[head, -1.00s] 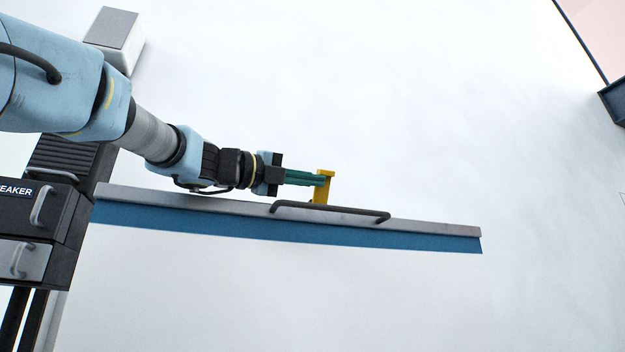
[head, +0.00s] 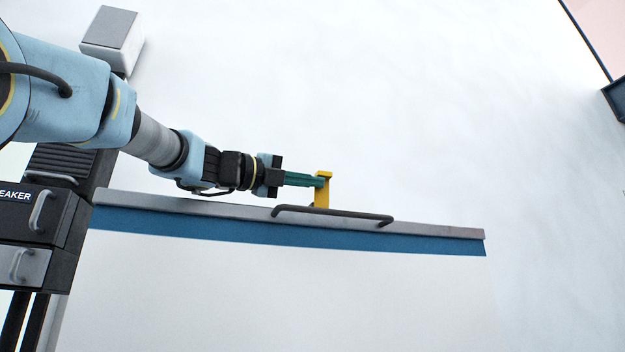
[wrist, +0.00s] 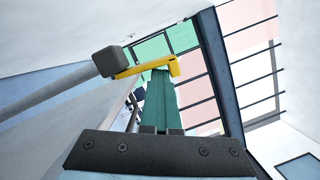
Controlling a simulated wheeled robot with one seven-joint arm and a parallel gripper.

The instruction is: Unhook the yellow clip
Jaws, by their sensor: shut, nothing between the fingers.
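The fingers are together and hold nothing. Whether the tips touch the clip or sit just beside it, I cannot tell.
The dark handle bar (head: 335,214) runs along the panel's grey top edge (head: 430,229), above a blue strip (head: 400,242). A dark cabinet (head: 35,212) with handles stands at the left under my arm. Space above and right of the clip is clear.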

